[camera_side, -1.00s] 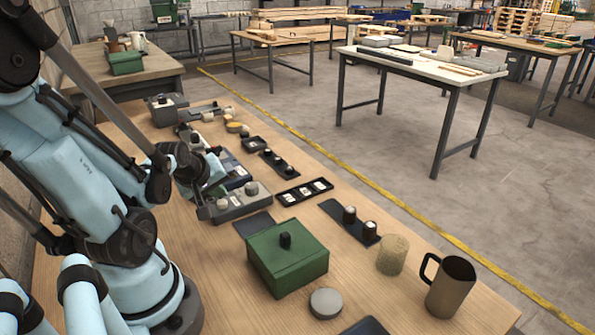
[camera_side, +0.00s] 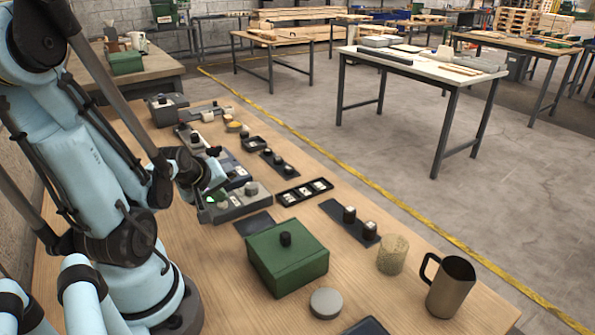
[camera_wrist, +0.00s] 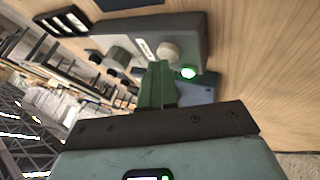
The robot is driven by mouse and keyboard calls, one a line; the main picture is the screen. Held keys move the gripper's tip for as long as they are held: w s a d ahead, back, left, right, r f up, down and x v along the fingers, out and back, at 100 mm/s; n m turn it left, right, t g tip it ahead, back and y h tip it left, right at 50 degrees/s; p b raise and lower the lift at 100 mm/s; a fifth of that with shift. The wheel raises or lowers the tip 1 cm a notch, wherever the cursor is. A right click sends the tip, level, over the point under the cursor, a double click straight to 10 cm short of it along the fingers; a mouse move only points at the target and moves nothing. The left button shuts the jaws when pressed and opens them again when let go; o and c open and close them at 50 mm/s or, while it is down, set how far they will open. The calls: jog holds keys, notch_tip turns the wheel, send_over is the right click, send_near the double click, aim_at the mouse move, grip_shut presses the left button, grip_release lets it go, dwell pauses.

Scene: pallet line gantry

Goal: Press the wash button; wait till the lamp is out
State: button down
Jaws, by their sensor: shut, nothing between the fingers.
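A grey box (camera_side: 240,208) stands on the wooden bench beside my arm, with a round grey button (camera_side: 251,188) on top. In the wrist view, the button (camera_wrist: 169,51) sits by a small white label, too small to read. A lamp (camera_wrist: 188,72) near it glows green. My gripper (camera_wrist: 157,66) has its green fingers shut with nothing between them. The fingertips appear close beside the button; I cannot tell whether they touch. In the side view, my gripper (camera_side: 218,186) is over the left end of the box, its fingertips hard to make out.
A green lidded box (camera_side: 287,262) stands in front of the grey box. A black tray (camera_side: 304,192), a dark strip with two knobs (camera_side: 345,222), a cork-like cylinder (camera_side: 392,254) and a mug (camera_side: 450,288) lie to the right. Bare wood lies between them.

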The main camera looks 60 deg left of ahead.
aim_at(221, 204)
jog(key=shift+r, duration=0.9)
notch_tip(221, 204, up, 5)
dwell(0.8)
dwell(0.4)
jog(key=w+d+r+m+h, duration=0.1)
jog(key=w+d+m, duration=0.2)
jog(key=d+m, duration=0.2)
jog(key=w+d+r+m+t+h, duration=0.1)
jog(key=w+d+m+h, duration=0.1)
jog(key=d+m, duration=0.4)
jog(key=w+d+r+m+h, duration=0.1)
jog(key=w+d+m, duration=0.3)
jog(key=d, duration=0.5)
jog(key=shift+d+m+h, duration=0.15)
jog(key=shift+m+h, duration=0.25)
jog(key=shift+m, duration=0.6)
jog(key=shift+t, duration=0.3)
dwell(2.3)
